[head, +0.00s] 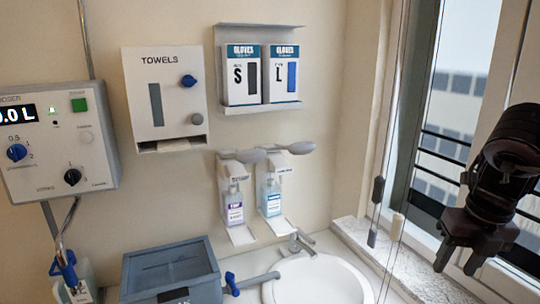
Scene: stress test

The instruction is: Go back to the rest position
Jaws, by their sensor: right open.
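My right gripper (458,262) is at the right side of the head view, in front of the window and above the sill. It is black, points downward, and its two fingers are apart with nothing visible between them. Its arm comes in from the right edge. My left gripper does not show in this view.
A white sink (318,283) with a tap (300,243) is at the bottom middle. A grey box (171,270) stands left of it. The wall holds a towel dispenser (165,97), glove boxes (242,77), soap dispensers (233,207) and a dosing unit (60,145). A window sill (375,255) is right.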

